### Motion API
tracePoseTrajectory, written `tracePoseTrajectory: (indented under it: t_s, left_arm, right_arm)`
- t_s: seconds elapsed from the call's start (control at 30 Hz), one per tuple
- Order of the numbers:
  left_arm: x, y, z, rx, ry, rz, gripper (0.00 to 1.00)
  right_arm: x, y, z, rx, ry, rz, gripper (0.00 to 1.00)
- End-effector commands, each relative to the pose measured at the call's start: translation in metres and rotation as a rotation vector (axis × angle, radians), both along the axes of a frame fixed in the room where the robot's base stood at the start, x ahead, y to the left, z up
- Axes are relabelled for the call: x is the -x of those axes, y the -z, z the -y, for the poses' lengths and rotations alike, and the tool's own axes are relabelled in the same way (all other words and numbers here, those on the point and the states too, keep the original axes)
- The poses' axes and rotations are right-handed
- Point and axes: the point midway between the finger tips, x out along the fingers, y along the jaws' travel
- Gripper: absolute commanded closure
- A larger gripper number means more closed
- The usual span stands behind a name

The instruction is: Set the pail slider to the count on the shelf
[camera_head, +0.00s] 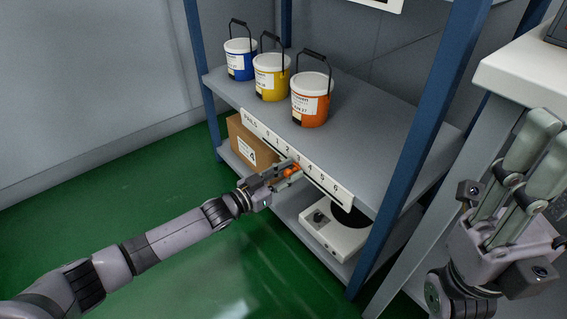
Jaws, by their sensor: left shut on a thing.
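A number strip (325,182) marked PAILS, with digits up to 6, runs along the shelf's front edge. An orange slider knob (291,170) sits at the strip's lower edge, close to the 3; its exact alignment is partly hidden by the fingers. My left gripper (286,173) is shut on the knob. Three lidded pails stand upright on the shelf (365,115): a blue pail (240,62), a yellow pail (270,80) and an orange pail (311,102). My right gripper (551,133) is raised at the right, empty, its fingers apart.
A cardboard box (248,148) and a white device with a dark round top (332,232) stand on the lower shelf. Blue posts (425,130) frame the rack. A pale worktop (515,75) stands at the right. The green floor (150,200) is clear.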

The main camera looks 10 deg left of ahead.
Motion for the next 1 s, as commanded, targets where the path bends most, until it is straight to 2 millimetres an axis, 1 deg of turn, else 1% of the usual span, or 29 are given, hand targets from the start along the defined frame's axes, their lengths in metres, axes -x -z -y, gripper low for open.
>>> tracePoseTrajectory:
  t_s: [0.23, 0.27, 0.47, 0.8, 0.87, 1.0]
  left_arm:
    - [0.000, 0.000, 0.000, 0.000, 0.000, 0.002, 1.00]
    - [0.000, 0.000, 0.000, 0.000, 0.000, 0.002, 0.73]
    - [0.000, 0.000, 0.000, 0.000, 0.000, 0.002, 0.59]
    - [0.002, 0.000, -0.002, 0.000, 0.000, 0.000, 0.59]
    - [0.006, 0.001, -0.005, 0.001, 0.000, -0.001, 0.59]
    - [0.025, 0.002, -0.020, -0.002, 0.000, -0.002, 0.59]
  right_arm:
    - [0.000, 0.001, 0.000, 0.001, 0.000, 0.000, 0.68]
    - [0.000, 0.001, 0.000, 0.001, 0.000, 0.000, 0.68]
    - [0.000, 0.000, 0.000, 0.001, 0.000, 0.000, 0.68]
    - [0.000, 0.000, 0.000, -0.001, 0.000, 0.002, 0.68]
    - [0.000, 0.000, 0.000, -0.001, 0.000, 0.002, 0.68]
    - [0.000, 0.000, 0.000, -0.001, 0.000, 0.002, 0.68]
